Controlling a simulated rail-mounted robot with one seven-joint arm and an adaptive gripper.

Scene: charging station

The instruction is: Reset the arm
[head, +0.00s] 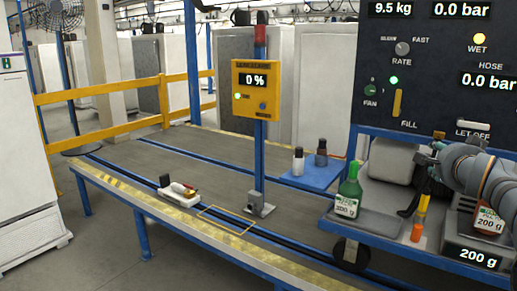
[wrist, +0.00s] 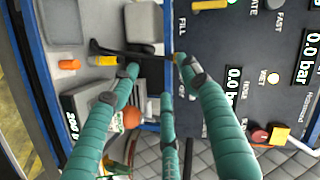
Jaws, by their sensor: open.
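My arm comes in from the right edge of the head view. My gripper (head: 432,160) is in front of the dark control panel (head: 440,80), above the right end of the blue-edged cart. In the wrist view, the teal fingers of my gripper (wrist: 158,78) are spread apart with no object clearly held between them. A black bent handle or hose (wrist: 120,51) lies beyond the fingertips. I cannot tell whether any finger touches it. The control panel (wrist: 240,50) also fills the right of the wrist view.
A small white cart (head: 179,191) sits on the bench's left part.

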